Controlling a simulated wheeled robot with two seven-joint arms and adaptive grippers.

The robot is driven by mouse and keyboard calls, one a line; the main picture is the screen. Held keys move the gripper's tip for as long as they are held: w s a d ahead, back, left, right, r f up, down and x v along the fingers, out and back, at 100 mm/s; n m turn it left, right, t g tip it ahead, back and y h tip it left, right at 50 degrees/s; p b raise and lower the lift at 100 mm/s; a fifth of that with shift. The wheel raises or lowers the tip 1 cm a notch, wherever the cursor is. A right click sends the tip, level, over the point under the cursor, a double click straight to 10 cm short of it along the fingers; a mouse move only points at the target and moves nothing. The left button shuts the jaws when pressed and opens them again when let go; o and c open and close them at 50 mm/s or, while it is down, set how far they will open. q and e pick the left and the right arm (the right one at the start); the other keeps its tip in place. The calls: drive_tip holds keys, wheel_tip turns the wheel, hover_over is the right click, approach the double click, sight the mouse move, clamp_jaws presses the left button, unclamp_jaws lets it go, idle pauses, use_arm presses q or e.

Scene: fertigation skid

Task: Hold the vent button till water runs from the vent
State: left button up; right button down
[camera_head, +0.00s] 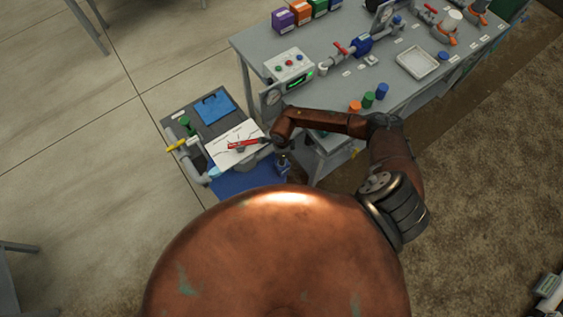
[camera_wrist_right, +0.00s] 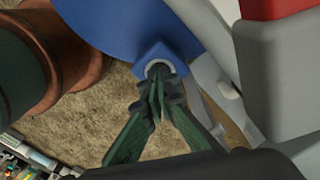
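In the right wrist view a blue hexagonal housing (camera_wrist_right: 158,55) with a pale grey round ring or button (camera_wrist_right: 160,68) sits beside a large blue rounded body (camera_wrist_right: 120,18). My right gripper (camera_wrist_right: 158,78) has its green fingers together, tips at the grey ring and covering part of it. I cannot tell whether the button is pressed in. In the head view my right gripper (camera_head: 283,159) is small and dark, at the right side of the blue body (camera_head: 240,182). No running water is visible. My left gripper is not in view.
A white labelled sheet (camera_head: 222,155) with a red handle (camera_head: 243,143) lies beside my right gripper. Grey pipework with a yellow lever (camera_head: 176,145) stands left. The grey bench (camera_head: 320,95) behind carries a control box (camera_head: 289,68), valves, a white tray (camera_head: 417,63) and coloured caps.

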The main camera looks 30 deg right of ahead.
drive_tip(key=shift+r+p, duration=2.1)
drive_tip(key=shift+r, duration=1.25)
